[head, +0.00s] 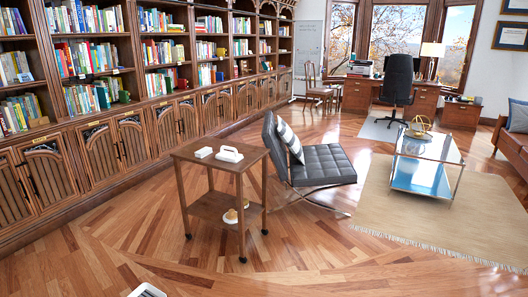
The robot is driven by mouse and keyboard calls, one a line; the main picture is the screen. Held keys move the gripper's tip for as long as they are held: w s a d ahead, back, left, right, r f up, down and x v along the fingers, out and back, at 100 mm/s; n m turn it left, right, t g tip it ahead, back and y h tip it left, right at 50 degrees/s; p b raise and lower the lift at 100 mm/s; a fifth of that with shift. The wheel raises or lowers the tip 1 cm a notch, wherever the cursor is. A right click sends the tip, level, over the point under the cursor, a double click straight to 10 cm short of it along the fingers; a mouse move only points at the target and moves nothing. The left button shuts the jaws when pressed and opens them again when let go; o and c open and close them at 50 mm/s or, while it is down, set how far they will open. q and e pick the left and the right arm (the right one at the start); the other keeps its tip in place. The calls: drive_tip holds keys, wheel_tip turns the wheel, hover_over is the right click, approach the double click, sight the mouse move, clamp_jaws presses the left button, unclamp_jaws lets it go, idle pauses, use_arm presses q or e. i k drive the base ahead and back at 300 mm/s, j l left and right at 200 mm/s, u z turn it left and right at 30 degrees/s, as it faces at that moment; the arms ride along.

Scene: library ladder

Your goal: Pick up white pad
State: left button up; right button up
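A small white block-like item (203,152) lies on the top of a brown wheeled cart (222,143). Beside it on the right is a larger white item with a raised handle (230,154). Which of the two is the white pad I cannot tell for sure.
The cart's lower shelf holds a yellowish item (231,216). A black lounge chair (322,165) stands close to the cart's right. Bookshelves (95,80) line the left. A glass table (428,147) stands on a beige rug (460,212). The wooden floor in front is mostly clear.

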sight(235, 157)
drive_tip(key=i, duration=1.85)
drive_tip(key=i+u, duration=0.15)
drive_tip(key=i, duration=0.45)
drive_tip(key=i+l+u, duration=0.15)
drive_tip(key=i, duration=0.45)
drive_tip(key=i+l+u, duration=0.15)
drive_tip(key=i, duration=0.45)
drive_tip(key=l, duration=0.1)
